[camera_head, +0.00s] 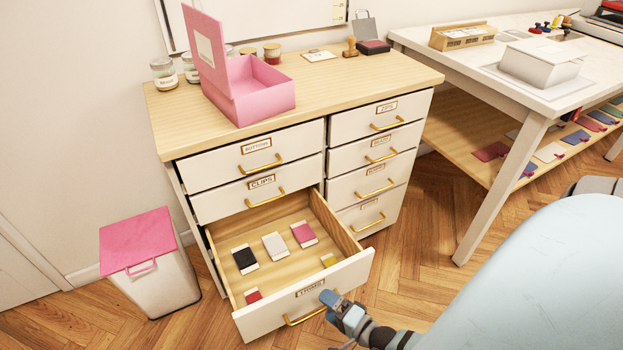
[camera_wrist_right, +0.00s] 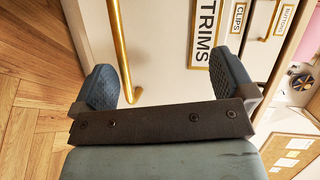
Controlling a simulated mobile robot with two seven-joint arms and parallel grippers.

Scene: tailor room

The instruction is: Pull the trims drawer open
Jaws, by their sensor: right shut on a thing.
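In the right wrist view the handle (camera_wrist_right: 118,45) passes between the fingers, close to the left one. Several small packets, including a white one (camera_head: 275,246), lie in the drawer. My left gripper is out of view.
The cabinet's (camera_head: 250,168) other drawers look shut. A pink box (camera_head: 262,100) stands open on top. A white bin with a pink lid (camera_head: 138,240) stands left of the drawer. A white table (camera_head: 470,55) is at the right. Wooden floor in front is clear.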

